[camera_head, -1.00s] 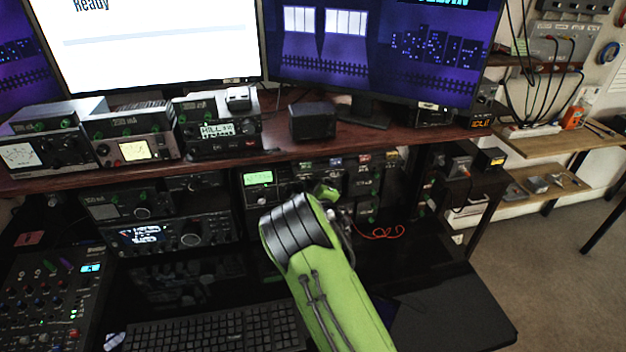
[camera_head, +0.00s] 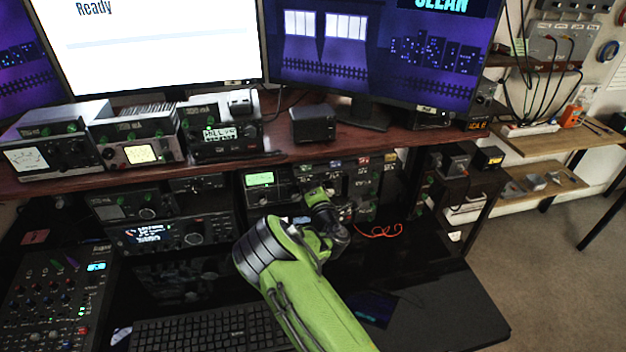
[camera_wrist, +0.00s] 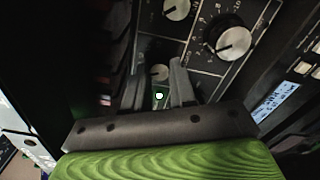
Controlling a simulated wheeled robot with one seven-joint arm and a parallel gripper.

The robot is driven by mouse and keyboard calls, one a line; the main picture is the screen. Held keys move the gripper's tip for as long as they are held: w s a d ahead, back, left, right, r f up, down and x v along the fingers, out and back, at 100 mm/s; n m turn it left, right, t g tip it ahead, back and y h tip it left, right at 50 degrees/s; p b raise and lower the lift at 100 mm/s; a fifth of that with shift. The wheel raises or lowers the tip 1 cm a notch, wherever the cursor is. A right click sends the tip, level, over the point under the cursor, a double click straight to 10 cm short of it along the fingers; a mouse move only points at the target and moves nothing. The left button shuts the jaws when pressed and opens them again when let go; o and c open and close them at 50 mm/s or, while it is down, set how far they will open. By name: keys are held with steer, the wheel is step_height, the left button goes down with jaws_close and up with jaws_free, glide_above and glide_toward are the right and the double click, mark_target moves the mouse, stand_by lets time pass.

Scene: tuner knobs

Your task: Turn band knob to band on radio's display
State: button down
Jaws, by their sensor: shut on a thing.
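The radio with a green lit display (camera_head: 260,179) stands on the lower shelf, centre, in the head view; the display text is too small to read. My gripper (camera_head: 312,193) reaches to the panel right of that display, and my own arm hides part of the panel there. In the wrist view my gripper (camera_wrist: 160,76) has its two fingers either side of a small pale knob (camera_wrist: 160,72), shut on it. A green light shows between the fingers. I cannot read which knob is the band knob.
In the wrist view a large black-rimmed knob (camera_wrist: 234,42) with a numbered scale sits right of the fingers, and another knob (camera_wrist: 176,9) is above. The shelf edge (camera_head: 220,167) overhangs the lower radios. A keyboard (camera_head: 215,328) and mixer (camera_head: 55,295) lie in front.

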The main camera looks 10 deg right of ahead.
steer(key=shift+f+n+p, duration=0.15)
steer(key=shift+n+p, duration=1.95)
steer(key=shift+n, duration=3)
steer(key=c, duration=0.9)
jaws_free()
steer(key=s+b, duration=1.5)
steer(key=b, duration=0.4)
steer(key=shift+s+b, duration=0.4)
